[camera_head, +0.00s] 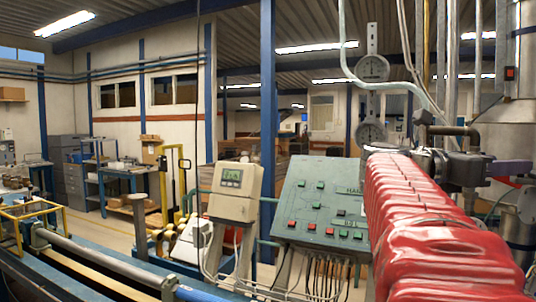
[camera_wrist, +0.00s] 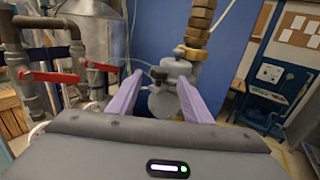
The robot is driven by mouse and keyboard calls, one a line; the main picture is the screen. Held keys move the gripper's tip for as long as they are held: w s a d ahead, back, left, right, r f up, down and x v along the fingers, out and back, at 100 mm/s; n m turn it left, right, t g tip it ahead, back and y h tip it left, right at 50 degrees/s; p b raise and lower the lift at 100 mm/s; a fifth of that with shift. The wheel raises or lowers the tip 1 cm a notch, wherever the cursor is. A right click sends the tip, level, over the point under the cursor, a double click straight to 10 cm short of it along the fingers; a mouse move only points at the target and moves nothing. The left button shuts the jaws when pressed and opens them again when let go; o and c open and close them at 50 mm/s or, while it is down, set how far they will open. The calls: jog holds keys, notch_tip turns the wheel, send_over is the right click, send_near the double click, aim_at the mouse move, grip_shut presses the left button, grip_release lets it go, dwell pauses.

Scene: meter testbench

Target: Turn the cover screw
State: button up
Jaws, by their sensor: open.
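My gripper (camera_wrist: 159,78) is open, with its two purple fingers spread in the wrist view. A grey rounded meter housing (camera_wrist: 176,69) with a small cap on top shows beyond and partly between the fingertips, nearer the right one. I see no gap closed on anything, and the fingers look empty. I cannot make out the cover screw itself. In the head view, the purple of my gripper (camera_head: 511,168) shows at the right edge, past my red-sleeved arm.
Brass fittings (camera_wrist: 199,30) rise behind the housing. Pipes with red lever handles (camera_wrist: 53,77) stand at left in the wrist view. In the head view, a control panel (camera_head: 318,212), a display unit (camera_head: 235,185) and round gauges (camera_head: 372,67) stand left of my arm.

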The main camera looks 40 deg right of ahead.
jog(key=shift+x, duration=2.2)
jog(key=shift+c, duration=0.2)
jog(key=c, duration=1)
jog(key=shift+w+d+m+g+y, duration=0.15)
jog(key=shift+m+g+y, duration=0.25)
jog(key=shift+g, duration=0.3)
jog(key=shift+w+d+m+g+y, duration=0.1)
jog(key=shift+d+m+g+y, duration=0.05)
jog(key=shift+m+g+y, duration=1.3)
jog(key=shift+w+d+m+g+y, duration=0.15)
jog(key=shift+m+g+y, duration=1.05)
jog(key=shift+y, duration=0.4)
jog(key=shift+w+d+m+g+y, duration=0.1)
jog(key=shift+d+m+g+y, duration=0.05)
jog(key=shift+m+g+y, duration=1.3)
jog(key=shift+y, duration=0.4)
